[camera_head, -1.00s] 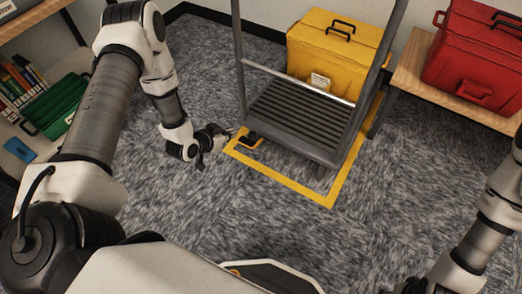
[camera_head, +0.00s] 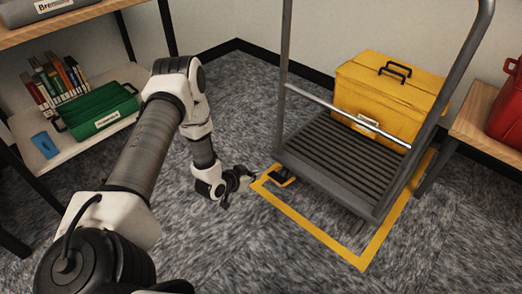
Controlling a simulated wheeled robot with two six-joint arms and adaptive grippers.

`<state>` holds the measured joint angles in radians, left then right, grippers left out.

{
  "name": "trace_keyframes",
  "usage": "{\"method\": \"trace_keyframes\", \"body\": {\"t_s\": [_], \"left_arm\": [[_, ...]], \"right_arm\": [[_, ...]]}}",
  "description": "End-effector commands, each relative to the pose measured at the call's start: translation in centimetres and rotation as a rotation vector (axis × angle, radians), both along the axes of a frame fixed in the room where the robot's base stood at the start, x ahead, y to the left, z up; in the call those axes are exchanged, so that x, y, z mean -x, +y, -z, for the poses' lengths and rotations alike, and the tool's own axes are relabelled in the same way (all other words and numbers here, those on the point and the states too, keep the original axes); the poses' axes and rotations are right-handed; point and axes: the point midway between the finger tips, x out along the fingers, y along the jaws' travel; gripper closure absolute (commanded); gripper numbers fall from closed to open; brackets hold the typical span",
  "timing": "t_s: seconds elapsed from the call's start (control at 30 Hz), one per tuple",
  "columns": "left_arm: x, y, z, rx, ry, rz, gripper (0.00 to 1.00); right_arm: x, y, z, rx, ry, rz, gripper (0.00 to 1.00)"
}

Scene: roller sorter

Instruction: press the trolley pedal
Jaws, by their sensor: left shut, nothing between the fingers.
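The trolley (camera_head: 335,158) is a dark grey ribbed platform with a tall tubular frame. Its pedal (camera_head: 283,177), small and dark with a yellow part, sticks out low at the platform's left corner, inside the yellow floor outline. My left gripper (camera_head: 240,181) is shut and empty, low over the carpet just left of the pedal. A small gap shows between the fingertips and the pedal. My right gripper is out of view.
A yellow case (camera_head: 390,100) stands behind the trolley's crossbar. The yellow tape outline (camera_head: 325,238) surrounds the trolley. A shelf at left holds a green case (camera_head: 98,112), books and a blue item (camera_head: 44,145). A red case (camera_head: 507,112) sits at right. The front carpet is clear.

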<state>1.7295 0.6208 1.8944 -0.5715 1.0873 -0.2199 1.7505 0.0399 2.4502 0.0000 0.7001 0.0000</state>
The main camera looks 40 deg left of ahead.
Motion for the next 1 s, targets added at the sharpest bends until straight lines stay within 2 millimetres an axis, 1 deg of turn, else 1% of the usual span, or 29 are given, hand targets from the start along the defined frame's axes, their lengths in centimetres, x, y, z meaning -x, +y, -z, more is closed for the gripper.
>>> {"method": "trace_keyframes", "body": {"t_s": [0.03,0.4,0.5,0.6,0.7,1.0], "left_arm": [[-0.8,-0.2,1.0,-0.001,-0.003,0.003,1.00],[-7.4,-0.7,5.6,-0.002,-0.003,0.002,1.00],[-7.6,-0.7,7.6,0.000,0.001,0.001,1.00],[-7.9,-0.6,8.5,0.000,0.000,0.000,1.00],[-8.0,-0.7,8.8,0.000,0.000,0.000,1.00],[-8.0,-0.7,8.7,0.000,0.000,0.000,1.00]], "right_arm": [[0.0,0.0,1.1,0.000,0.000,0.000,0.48],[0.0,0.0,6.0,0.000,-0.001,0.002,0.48],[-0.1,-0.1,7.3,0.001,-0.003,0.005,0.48],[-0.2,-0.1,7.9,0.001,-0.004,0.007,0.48],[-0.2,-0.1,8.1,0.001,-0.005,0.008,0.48],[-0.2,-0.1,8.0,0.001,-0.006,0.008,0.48]]}}
